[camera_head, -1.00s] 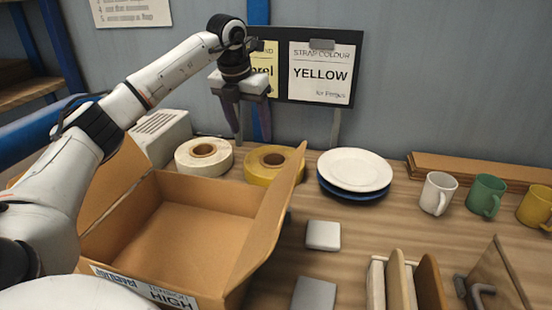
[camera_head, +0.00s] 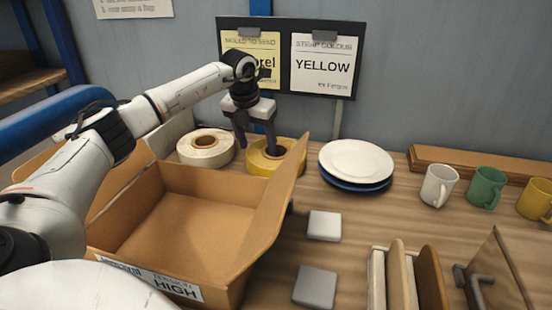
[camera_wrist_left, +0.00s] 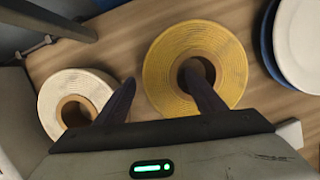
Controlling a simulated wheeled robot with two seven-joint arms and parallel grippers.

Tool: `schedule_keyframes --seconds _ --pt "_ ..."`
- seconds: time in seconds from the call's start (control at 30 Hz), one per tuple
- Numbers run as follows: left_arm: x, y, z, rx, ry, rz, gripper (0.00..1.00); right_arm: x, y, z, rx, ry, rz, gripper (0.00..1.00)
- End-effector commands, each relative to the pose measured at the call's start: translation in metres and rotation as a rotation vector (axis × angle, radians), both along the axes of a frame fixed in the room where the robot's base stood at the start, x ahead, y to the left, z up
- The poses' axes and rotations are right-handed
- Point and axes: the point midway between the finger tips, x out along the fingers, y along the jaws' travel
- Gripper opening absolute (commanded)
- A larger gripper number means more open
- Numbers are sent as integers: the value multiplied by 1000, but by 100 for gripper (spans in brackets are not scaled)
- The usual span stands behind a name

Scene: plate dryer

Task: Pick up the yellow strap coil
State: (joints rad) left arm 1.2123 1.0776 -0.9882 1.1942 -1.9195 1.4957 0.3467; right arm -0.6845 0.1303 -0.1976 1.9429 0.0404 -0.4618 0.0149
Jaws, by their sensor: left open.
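The yellow strap coil (camera_head: 262,163) lies flat on the table behind the open cardboard box, whose right flap hides part of it. It shows more fully in the left wrist view (camera_wrist_left: 165,75). My left gripper (camera_head: 257,147) is open and points down over the coil. In the left wrist view, one finger overlaps the coil's centre hole and the other (camera_wrist_left: 122,100) shows between the yellow coil and the white coil. I cannot tell how deep the fingers reach. The white coil (camera_head: 190,153) lies just left of the yellow one. My right gripper is not in view.
The open cardboard box (camera_head: 190,215) stands in front of the coils. White and blue plates (camera_head: 357,162) are stacked to the right. Mugs (camera_head: 438,187) stand farther right. A board with two cards (camera_head: 323,65) is behind. Grey blocks (camera_head: 324,225) lie right of the box.

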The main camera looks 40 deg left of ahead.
Motion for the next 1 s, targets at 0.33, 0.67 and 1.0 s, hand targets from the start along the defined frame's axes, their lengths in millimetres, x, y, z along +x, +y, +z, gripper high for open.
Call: schedule_keyframes --seconds 0.33,0.67,1.0 --pt "0 0 1 0 0 0 9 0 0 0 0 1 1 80" --pt "1 0 4 -1 -6 0 2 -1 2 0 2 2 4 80" --pt "2 -1 41 -2 -11 0 2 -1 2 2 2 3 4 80"
